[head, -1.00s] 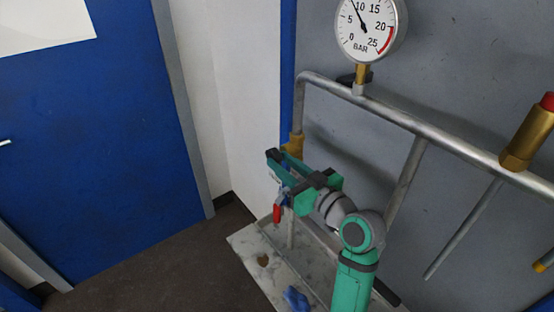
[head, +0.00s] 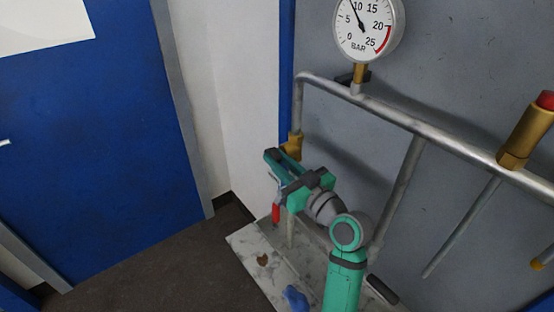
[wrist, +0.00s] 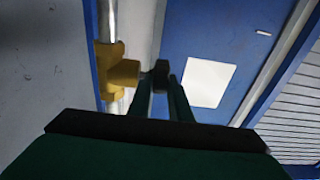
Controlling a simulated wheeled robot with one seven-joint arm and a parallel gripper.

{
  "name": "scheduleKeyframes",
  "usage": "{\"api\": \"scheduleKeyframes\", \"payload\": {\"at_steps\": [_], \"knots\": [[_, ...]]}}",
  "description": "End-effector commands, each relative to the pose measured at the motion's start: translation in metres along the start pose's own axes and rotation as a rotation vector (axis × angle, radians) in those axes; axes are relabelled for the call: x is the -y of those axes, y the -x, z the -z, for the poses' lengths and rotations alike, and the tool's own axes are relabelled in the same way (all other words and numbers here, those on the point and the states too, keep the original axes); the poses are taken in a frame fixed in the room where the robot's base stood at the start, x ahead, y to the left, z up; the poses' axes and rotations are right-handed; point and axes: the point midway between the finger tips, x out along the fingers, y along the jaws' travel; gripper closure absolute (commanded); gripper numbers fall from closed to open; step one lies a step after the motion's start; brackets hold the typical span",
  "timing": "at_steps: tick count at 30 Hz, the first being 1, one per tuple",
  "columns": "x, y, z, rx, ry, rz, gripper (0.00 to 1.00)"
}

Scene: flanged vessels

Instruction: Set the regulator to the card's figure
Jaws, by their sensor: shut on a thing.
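The regulator is a brass body (wrist: 118,72) on the upright pipe, with a dark knob (wrist: 161,72) on its side. The brass body also shows in the head view (head: 293,146), partly behind my gripper. My gripper (wrist: 161,88) is shut on the knob, one green finger on each side; it also shows in the head view (head: 274,158). The pressure gauge (head: 366,30) reads in BAR, its needle just below 10. A white sheet (head: 40,22) hangs on the blue door, and a white sheet shows in the wrist view (wrist: 209,83). No figure is legible on either.
A red-handled lever (head: 276,212) hangs just below my gripper. A long grey pipe (head: 430,140) runs right to a brass fitting with a red cap (head: 530,130). A blue item (head: 296,298) lies on the stained plinth (head: 250,240). The floor at left is clear.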

Motion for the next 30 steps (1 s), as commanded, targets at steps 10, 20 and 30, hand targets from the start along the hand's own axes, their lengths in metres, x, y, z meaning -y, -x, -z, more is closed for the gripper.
{"api": "scheduleKeyframes", "payload": {"at_steps": [10, 20, 30], "knots": [[0.0027, -0.0009, -0.0036, -0.188, -0.002, 0.005, 1.00], [0.0021, -0.0009, -0.0030, -0.197, 0.000, 0.003, 1.00], [-0.0002, 0.0009, -0.0030, -0.196, 0.001, -0.001, 0.74]]}}
